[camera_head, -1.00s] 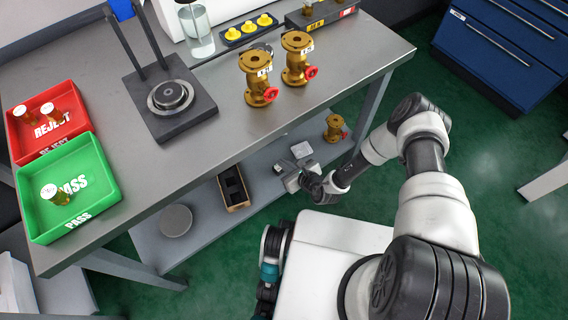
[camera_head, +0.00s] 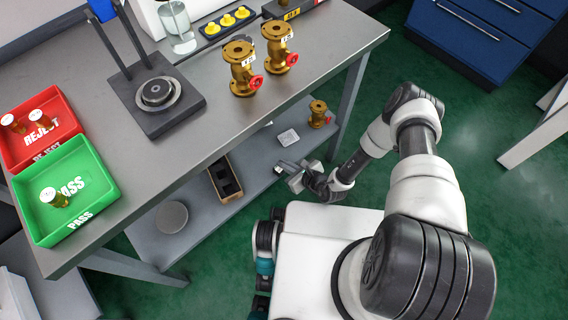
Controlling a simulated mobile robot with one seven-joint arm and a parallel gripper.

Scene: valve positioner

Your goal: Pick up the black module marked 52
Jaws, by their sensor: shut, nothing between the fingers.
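No marking 52 can be read in this view. Black block-like shapes (camera_head: 225,176) sit inside an open wooden box (camera_head: 233,198) on the lower shelf; they are too small to tell apart, and I cannot tell if one is the module. My gripper (camera_head: 280,167) is shut and empty. It appears over the front edge of the lower shelf, to the right of the wooden box and apart from it. Its fingers point left, towards the box.
A pale block (camera_head: 288,137) and a brass valve (camera_head: 318,114) are on the lower shelf (camera_head: 190,240), with a round grey disc (camera_head: 171,217). The bench top (camera_head: 160,165) overhangs the shelf. Above are brass valves (camera_head: 243,68), a black stand (camera_head: 160,115), a red tray (camera_head: 75,125) and a green tray (camera_head: 110,190).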

